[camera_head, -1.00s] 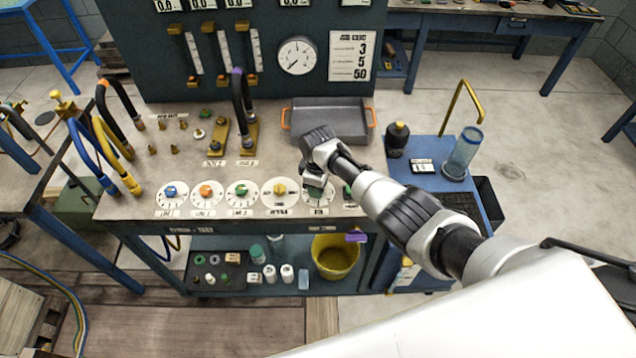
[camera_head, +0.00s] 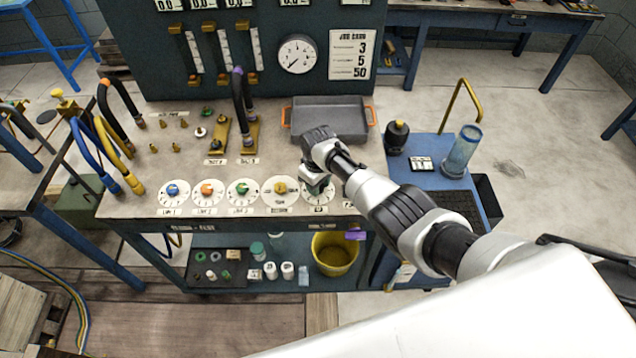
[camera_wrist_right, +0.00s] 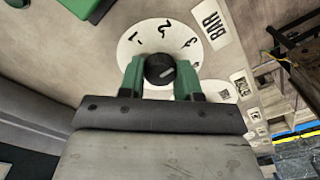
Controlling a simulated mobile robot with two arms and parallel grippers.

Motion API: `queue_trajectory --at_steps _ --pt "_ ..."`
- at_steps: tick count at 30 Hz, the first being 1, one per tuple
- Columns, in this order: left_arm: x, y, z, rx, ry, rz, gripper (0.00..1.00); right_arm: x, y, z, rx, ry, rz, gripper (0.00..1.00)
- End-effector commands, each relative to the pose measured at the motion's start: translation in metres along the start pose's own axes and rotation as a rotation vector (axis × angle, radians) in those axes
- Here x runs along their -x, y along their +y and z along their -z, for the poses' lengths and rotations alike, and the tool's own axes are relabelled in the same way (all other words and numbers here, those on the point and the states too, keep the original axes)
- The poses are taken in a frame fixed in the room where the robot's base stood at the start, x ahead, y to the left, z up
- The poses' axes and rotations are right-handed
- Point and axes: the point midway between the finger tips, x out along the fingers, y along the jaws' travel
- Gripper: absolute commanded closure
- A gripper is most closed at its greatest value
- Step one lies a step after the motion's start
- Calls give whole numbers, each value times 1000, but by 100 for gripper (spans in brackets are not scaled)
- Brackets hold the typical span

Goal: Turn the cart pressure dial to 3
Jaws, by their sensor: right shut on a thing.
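The pressure dial is a white disc (camera_wrist_right: 135,45) marked 1, 2, 3 with a round black knob (camera_wrist_right: 160,68), under a label reading BAR in the right wrist view. My right gripper (camera_wrist_right: 160,80) has its green fingers on both sides of this knob and is shut on it. A short light mark shows on the knob; which number it points at is hard to tell. In the head view my right gripper (camera_head: 317,184) stands over the rightmost clearly visible dial (camera_head: 318,199) on the bench front and hides its knob. My left gripper is not in view.
Dials with blue (camera_head: 172,189), orange (camera_head: 207,190), green (camera_head: 241,189) and yellow (camera_head: 280,188) knobs stand in a row to the left. A grey tray (camera_head: 345,103) with orange handles lies behind. A blue cart (camera_head: 430,150) with a dark bottle (camera_head: 397,136) is on the right.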

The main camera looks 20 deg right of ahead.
Motion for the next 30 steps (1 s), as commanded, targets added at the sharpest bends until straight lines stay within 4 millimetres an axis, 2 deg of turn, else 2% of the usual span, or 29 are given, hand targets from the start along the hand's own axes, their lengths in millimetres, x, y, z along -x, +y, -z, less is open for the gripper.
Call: queue_trajectory --at_steps 8,9,13,23,26,30 --pt "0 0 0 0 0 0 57 1 0 0 1 1 -1 90" --pt "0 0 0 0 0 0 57 1 1 0 1 1 -1 61" --pt "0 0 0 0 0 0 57 1 0 0 1 1 -1 41" --pt "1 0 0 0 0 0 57 3 0 0 1 1 0 41" --pt "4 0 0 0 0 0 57 13 1 1 2 3 -1 41" --pt "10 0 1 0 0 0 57 36 0 1 2 5 -2 41"
